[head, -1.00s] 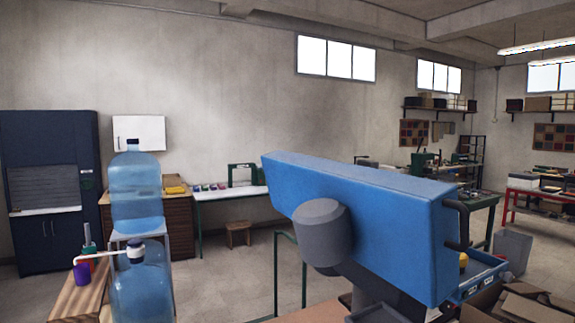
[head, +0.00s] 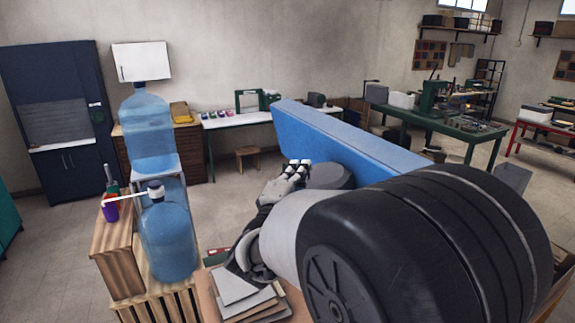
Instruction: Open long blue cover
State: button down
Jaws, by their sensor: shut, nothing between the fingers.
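The long blue cover (head: 345,143) stretches from the centre toward the right in the head view. Its right part, including any handle, is hidden behind my arm. My gripper (head: 298,168) is in front of the cover's left part, with its fingers pointing up and away. The fingers are shut and empty. I cannot tell whether they touch the cover. A dark grey round part (head: 328,175) shows just right of the fingers, below the cover. What lies beneath the cover is hidden.
Large blue water bottles (head: 168,240) stand at left beside a wooden crate (head: 118,245). Papers (head: 245,295) lie on a surface below my gripper. A white bench (head: 235,118) and a green workbench (head: 445,128) stand behind. Open floor lies at centre left.

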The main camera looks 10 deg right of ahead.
send_near(325, 137)
jog(key=w, duration=0.1)
jog(key=w+a, duration=0.1)
jog(key=w, duration=0.1)
jog(key=shift+a+p, duration=0.15)
jog(key=shift+p, duration=0.15)
jog(key=shift+w+d+r, duration=0.1)
jog(key=shift+w+d, duration=0.1)
jog(key=shift+d, duration=0.35)
jog(key=shift+w+d+r, duration=0.1)
jog(key=shift+w+d, duration=0.05)
jog(key=shift+d, duration=0.4)
jog(key=shift+w+d+r, duration=0.1)
jog(key=shift+d+r, duration=0.05)
jog(key=shift+d, duration=0.35)
